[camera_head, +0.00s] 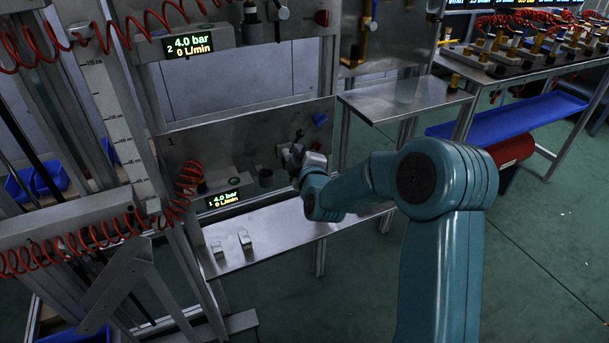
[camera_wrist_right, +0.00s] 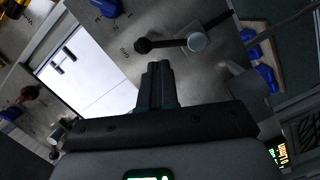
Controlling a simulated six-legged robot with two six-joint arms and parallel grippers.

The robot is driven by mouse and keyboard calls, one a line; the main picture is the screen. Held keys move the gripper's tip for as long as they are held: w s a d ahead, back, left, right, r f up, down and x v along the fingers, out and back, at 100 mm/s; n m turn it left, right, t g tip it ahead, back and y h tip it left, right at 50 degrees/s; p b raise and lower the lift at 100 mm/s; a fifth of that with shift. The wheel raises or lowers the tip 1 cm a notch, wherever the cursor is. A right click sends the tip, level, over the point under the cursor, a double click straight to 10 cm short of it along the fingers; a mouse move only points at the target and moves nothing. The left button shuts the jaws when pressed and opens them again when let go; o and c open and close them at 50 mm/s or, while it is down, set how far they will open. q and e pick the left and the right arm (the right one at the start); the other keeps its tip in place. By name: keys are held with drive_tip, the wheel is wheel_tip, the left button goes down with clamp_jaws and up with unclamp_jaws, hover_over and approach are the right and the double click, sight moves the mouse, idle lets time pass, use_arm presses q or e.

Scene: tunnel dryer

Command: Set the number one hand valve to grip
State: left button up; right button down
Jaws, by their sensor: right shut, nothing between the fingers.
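The number one panel (camera_head: 235,140) is the lower grey plate, marked with a small 1. The hand valve (camera_wrist_right: 197,41) shows in the right wrist view as a round silver hub with a dark lever (camera_wrist_right: 168,43) ending in a black ball at left. In the head view, the lever (camera_head: 299,133) shows small, just above my gripper. My right gripper (camera_head: 297,154) is shut and empty in front of the panel; its fingers (camera_wrist_right: 160,68) point toward the lever, just below it in the wrist view. I cannot tell whether they touch.
A blue knob (camera_head: 320,118) sits at the panel's upper right. The number one display (camera_head: 222,198) reads 4.0 bar, 0 L/min, beside a red coiled hose (camera_head: 188,177). A metal shelf (camera_head: 275,236) below carries two small pale pieces. A side table (camera_head: 405,97) stands at right.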

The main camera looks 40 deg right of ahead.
drive_tip(key=v, duration=1.3)
drive_tip(key=shift+d, duration=0.1)
drive_tip(key=w+a+f+n+g+y, duration=0.1)
drive_tip(key=a+f+g+y, duration=0.15)
drive_tip(key=a+f, duration=0.55)
drive_tip(key=w+a+f+n+g+y, duration=0.1)
drive_tip(key=a+f+y, duration=0.35)
drive_tip(key=f, duration=0.65)
drive_tip(key=s+a+f+m+g+y, duration=0.15)
drive_tip(key=s+a+f+g, duration=0.3)
drive_tip(key=a+f, duration=0.5)
drive_tip(key=s+a+f+m+g+y, duration=0.25)
drive_tip(key=s+f+m, duration=0.2)
drive_tip(key=s, duration=0.35)
drive_tip(key=s+a+f+m+g+y, duration=0.1)
drive_tip(key=s+a+f+m+g, duration=0.3)
drive_tip(key=s, duration=0.3)
wheel_tip(320, 180, up, 16)
drive_tip(key=m+p, duration=0.1)
drive_tip(key=p, duration=1.3)
drive_tip(key=shift+f, duration=0.15)
